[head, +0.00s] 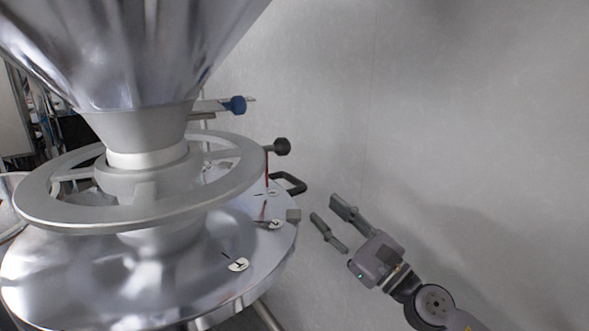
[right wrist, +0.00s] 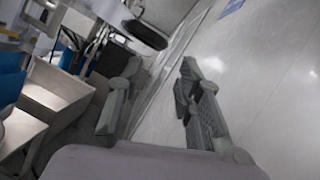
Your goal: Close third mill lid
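The mill stands at the left of the head view. Its round metal lid (head: 205,285) lies flat below a grey ring handwheel (head: 50,215) and a shiny cone hopper (head: 130,45). A black handle (head: 290,183) sticks out at the lid's right edge. My right gripper (head: 324,208) is just right of the lid edge and handle, apart from them. Its two fingers are spread with nothing between them. The right wrist view also shows the open fingers (right wrist: 155,90), with a dark rounded part (right wrist: 146,34) beyond them. My left gripper is not in view.
A dark round knob (head: 281,146) and a blue knob (head: 237,105) stick out behind the handwheel. A pale wall (head: 470,130) fills the right side. The right wrist view shows a metal box or chute (right wrist: 60,95) and blue items (right wrist: 10,85) at left.

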